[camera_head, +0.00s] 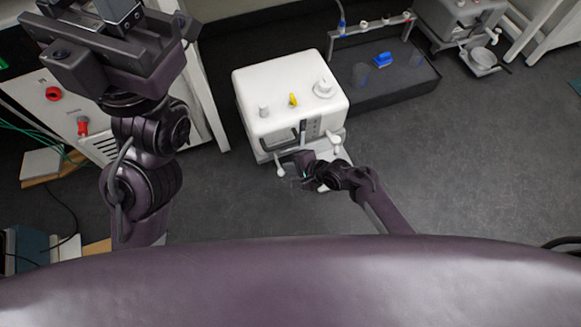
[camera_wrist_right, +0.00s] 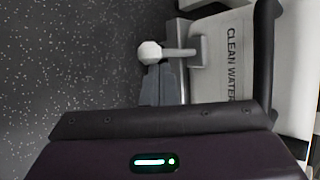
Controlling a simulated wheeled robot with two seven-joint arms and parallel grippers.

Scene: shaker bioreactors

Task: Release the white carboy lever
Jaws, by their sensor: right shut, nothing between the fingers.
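The white carboy (camera_head: 290,88) stands on the floor in the middle of the head view, with a yellow piece and white caps on top. The white lever shows in the right wrist view as a pale faceted knob (camera_wrist_right: 150,52) on a short grey arm, beside a panel marked "CLEAN WATER". In the head view a white knob (camera_head: 281,173) sits low at the carboy's front. My right gripper (camera_head: 299,170) is shut and empty at that front; its fingertips (camera_wrist_right: 158,68) are close by the knob, and I cannot tell whether they touch. My left gripper (camera_head: 120,55) is raised at upper left; its finger opening is unclear.
A dark tray (camera_head: 405,85) with a blue item stands right of the carboy. A white cabinet (camera_head: 60,105) with red knobs stands at left. Grey floor (camera_head: 480,170) is clear at right.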

